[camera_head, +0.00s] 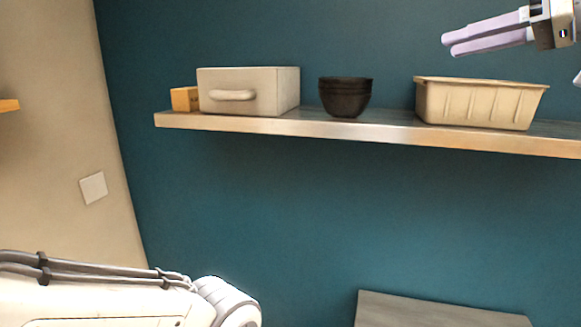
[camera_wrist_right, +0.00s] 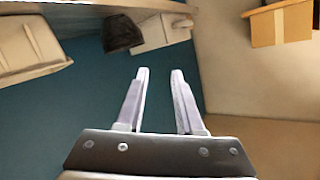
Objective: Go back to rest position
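My right gripper (camera_head: 446,45) is at the upper right of the head view, above the beige bin and in front of the teal wall. In the right wrist view its two fingers (camera_wrist_right: 159,74) stand apart with nothing between them, so it is open and empty. My left arm's white link shows at the lower left of the head view, but the left gripper is out of the picture.
A wooden shelf (camera_head: 300,125) carries a small orange box (camera_head: 184,99), a light drawer box (camera_head: 270,92), stacked black bowls (camera_head: 345,97) and a beige bin (camera_head: 478,104). A grey surface (camera_head: 440,310) shows below. The wall between is clear.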

